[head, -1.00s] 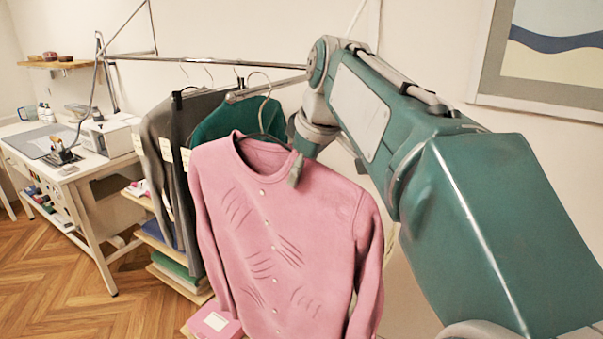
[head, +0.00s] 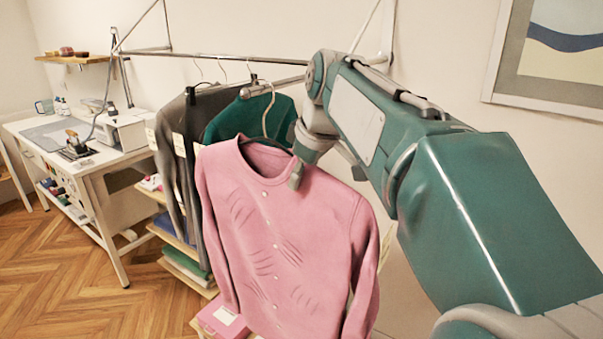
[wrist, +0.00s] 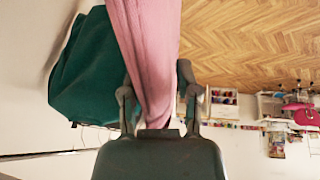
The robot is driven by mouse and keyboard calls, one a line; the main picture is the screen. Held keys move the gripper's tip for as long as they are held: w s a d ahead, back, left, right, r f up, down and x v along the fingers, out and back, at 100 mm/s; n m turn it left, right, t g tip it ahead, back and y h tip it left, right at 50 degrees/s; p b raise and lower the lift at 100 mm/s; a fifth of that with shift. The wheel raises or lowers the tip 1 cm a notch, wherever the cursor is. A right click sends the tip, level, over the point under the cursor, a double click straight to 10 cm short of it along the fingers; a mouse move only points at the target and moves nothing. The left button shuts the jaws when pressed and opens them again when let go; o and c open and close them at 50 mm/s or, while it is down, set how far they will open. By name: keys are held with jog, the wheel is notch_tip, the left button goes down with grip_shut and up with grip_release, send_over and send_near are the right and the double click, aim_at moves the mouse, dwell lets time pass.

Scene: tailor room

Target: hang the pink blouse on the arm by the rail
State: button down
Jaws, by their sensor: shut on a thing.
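The pink blouse (head: 275,240) hangs upright from a hanger with a pale hook (head: 265,112), in front of the rail. The short metal arm (head: 285,84) sticks out below the rail. The top of the hook overlaps this arm in the head view; I cannot tell whether it rests on it. My gripper (head: 298,170) is shut on the blouse at its collar and shoulder, on the right of the neck opening. In the wrist view, pink cloth (wrist: 150,50) runs between the two fingers of my gripper (wrist: 157,78). The far finger is hidden in the head view.
A grey garment (head: 185,140) and a teal garment (head: 240,115) hang close behind the blouse on the rail (head: 210,58). Shelves with folded cloth (head: 185,262) stand below. A white worktable (head: 110,162) is at left. The wood floor (head: 75,270) at front left is clear.

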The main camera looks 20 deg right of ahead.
jog(key=shift+c, duration=1.3)
grip_release()
jog(key=v, duration=1.2)
jog(key=s+a+f+m, duration=0.1)
jog(key=s+f+m, duration=0.1)
jog(key=s+f, duration=0.3)
jog(key=s+a+f+m, duration=0.2)
jog(key=s+f, duration=0.3)
jog(key=f, duration=0.8)
jog(key=s+a+f+m+t+h, duration=0.1)
jog(key=s+a+f+m, duration=0.1)
jog(key=s+f, duration=0.4)
notch_tip(320, 180, down, 4)
jog(key=shift+a+r+m, duration=0.15)
jog(key=shift+a+m, duration=0.05)
jog(key=shift+m, duration=0.3)
